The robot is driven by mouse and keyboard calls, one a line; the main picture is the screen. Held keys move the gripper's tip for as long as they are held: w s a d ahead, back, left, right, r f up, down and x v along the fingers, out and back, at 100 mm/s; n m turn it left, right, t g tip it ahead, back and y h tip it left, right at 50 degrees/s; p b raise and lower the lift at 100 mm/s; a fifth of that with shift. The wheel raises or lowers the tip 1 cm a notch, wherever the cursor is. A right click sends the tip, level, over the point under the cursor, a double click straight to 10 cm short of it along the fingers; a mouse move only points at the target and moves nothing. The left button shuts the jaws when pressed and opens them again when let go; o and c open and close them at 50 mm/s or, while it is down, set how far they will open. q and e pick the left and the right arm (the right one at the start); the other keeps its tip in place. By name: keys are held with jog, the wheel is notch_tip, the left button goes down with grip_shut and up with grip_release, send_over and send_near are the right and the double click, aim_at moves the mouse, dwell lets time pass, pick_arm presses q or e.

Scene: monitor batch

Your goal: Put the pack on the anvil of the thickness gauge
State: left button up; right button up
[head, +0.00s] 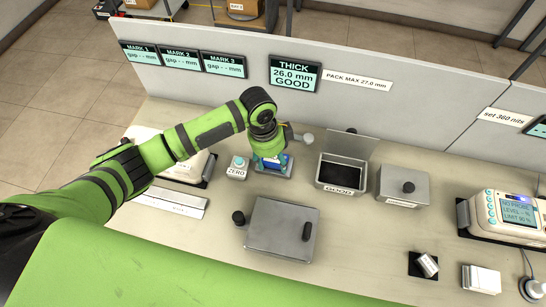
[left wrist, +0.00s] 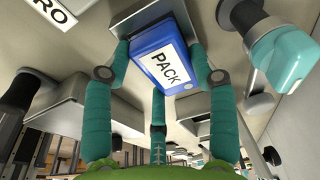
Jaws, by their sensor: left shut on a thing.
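The pack is a blue block with a white PACK label; it shows clearly in the left wrist view (left wrist: 160,62) and only as a small blue patch in the head view (head: 271,164). My left gripper (head: 268,157) is shut on it, with teal fingers on both sides in the left wrist view (left wrist: 160,45). The pack is at the thickness gauge, whose grey base (head: 279,173) shows below it. The exact contact between pack and anvil is hidden by my gripper. The THICK display (head: 294,77) reads 26.0 mm GOOD. My right gripper is not in view.
A ZERO button box (head: 237,168) stands just left of the gauge. A bin labelled GOOD (head: 341,188) is to its right, beside a lidded grey box (head: 403,186). A larger grey box with black knobs (head: 282,229) stands in front. A partition (head: 420,100) runs behind.

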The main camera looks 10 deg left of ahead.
aim_at(267, 160)
pick_arm(q)
jog(key=shift+f, duration=0.15)
jog(key=o, duration=1.2)
jog(key=r, duration=0.4)
jog(key=a+r, duration=0.1)
jog(key=r, duration=0.3)
jog(key=r+b, duration=0.1)
jog(key=r, duration=0.3)
jog(key=shift+a+r, duration=0.15)
jog(key=shift+a, duration=0.25)
